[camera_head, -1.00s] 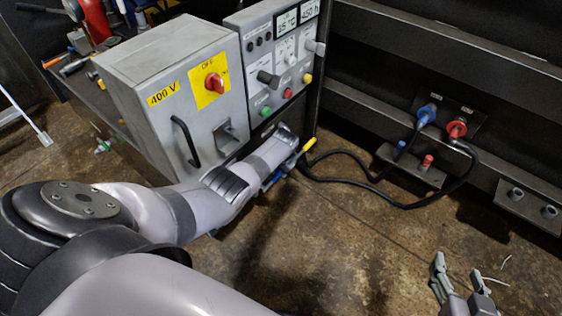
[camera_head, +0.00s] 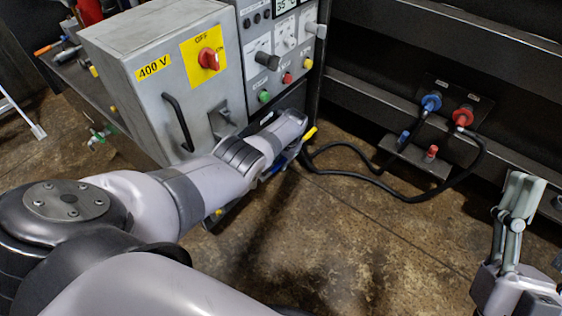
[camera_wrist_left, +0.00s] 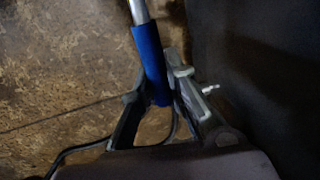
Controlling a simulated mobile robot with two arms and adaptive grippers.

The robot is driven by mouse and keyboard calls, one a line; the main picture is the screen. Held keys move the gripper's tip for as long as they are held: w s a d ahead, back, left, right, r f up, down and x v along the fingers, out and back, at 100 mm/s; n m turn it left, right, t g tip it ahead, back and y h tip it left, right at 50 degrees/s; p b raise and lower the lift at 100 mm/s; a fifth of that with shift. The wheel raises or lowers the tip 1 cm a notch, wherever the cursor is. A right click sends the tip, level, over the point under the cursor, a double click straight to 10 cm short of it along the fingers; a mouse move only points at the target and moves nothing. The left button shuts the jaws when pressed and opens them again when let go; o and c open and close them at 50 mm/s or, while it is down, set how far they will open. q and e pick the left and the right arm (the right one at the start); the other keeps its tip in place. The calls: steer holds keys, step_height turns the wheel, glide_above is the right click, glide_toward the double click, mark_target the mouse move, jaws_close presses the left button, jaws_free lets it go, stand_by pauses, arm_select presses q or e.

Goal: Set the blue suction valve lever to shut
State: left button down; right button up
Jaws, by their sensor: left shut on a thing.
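The blue valve lever (camera_wrist_left: 149,52) has a blue sleeve on a bare metal rod in the left wrist view. My left gripper (camera_wrist_left: 158,90) is shut on the lower part of this sleeve, with a finger on each side. In the head view, a small blue piece (camera_head: 271,171) shows beside my left wrist; the left fingers are mostly hidden there. The valve body is hidden, so the lever's setting cannot be told. My right gripper (camera_head: 522,198) is raised at the right, away from the lever; its finger gap is unclear.
A yellow-tipped handle (camera_head: 309,134) stands close to my left wrist. The grey 400 V cabinet (camera_head: 155,62) and control panel (camera_head: 283,60) are just behind. Black hoses (camera_head: 375,190) loop to blue (camera_head: 431,102) and red couplings (camera_head: 463,116).

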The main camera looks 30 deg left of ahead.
arm_select(q)
steer(key=shift+f, duration=0.1)
stand_by(0.3)
steer(key=c, duration=1.6)
jaws_free()
steer(key=shift+o, duration=0.2)
step_height(320, 180, up, 12)
steer(key=d, duration=0.2)
steer(key=shift+d, duration=0.15)
steer(key=shift+f, duration=0.15)
